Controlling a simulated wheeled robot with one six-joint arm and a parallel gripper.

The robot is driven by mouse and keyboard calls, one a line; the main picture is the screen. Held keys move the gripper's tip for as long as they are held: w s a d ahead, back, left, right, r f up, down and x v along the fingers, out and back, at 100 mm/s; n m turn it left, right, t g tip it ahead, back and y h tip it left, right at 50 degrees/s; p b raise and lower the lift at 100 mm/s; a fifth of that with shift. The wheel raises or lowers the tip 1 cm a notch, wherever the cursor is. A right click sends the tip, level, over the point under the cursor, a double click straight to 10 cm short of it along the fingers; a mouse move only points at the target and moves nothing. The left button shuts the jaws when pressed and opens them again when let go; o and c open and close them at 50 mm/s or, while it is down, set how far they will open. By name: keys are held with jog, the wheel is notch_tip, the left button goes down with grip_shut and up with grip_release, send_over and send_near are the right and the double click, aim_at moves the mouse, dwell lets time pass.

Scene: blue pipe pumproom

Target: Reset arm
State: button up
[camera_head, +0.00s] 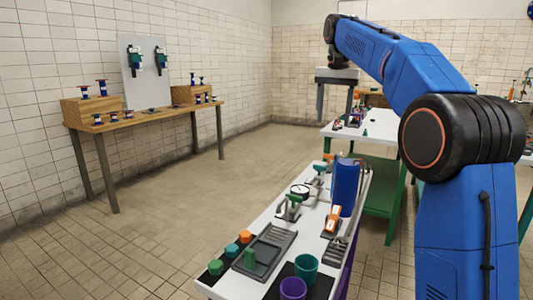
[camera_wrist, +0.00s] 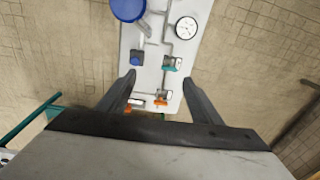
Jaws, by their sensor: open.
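My blue arm rises on the right of the head view and bends over at the top. My gripper (camera_head: 335,108) hangs from its end, pointing down, high above the front bench. Its two grey fingers are spread apart, with nothing between them in the air. The wrist view also shows my gripper (camera_wrist: 159,78) open, with a white panel with pipes, a gauge and valves far below the fingers. Nothing is seen touching the fingers.
The front white bench (camera_head: 220,288) holds a blue cylinder (camera_head: 345,187), a gauge (camera_head: 299,191), a grey tray (camera_head: 266,254), and teal (camera_head: 306,267) and purple (camera_head: 293,289) cups. A wooden table (camera_head: 150,118) stands at the left wall. Open floor (camera_head: 215,180) lies between.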

jog(key=shift+n+t, duration=0.5)
jog(key=shift+n, duration=0.2)
jog(key=s, duration=0.3)
jog(key=s+d+f, duration=0.1)
jog(key=s, duration=0.3)
jog(key=s+d+f, duration=0.1)
jog(key=s, duration=0.3)
jog(key=s+d+f+n+t, duration=0.3)
jog(key=s+f+n, duration=0.1)
jog(key=s+f, duration=2.5)
jog(key=s, duration=0.4)
jog(key=shift+s+d+f, duration=0.2)
jog(key=shift+s+f, duration=0.2)
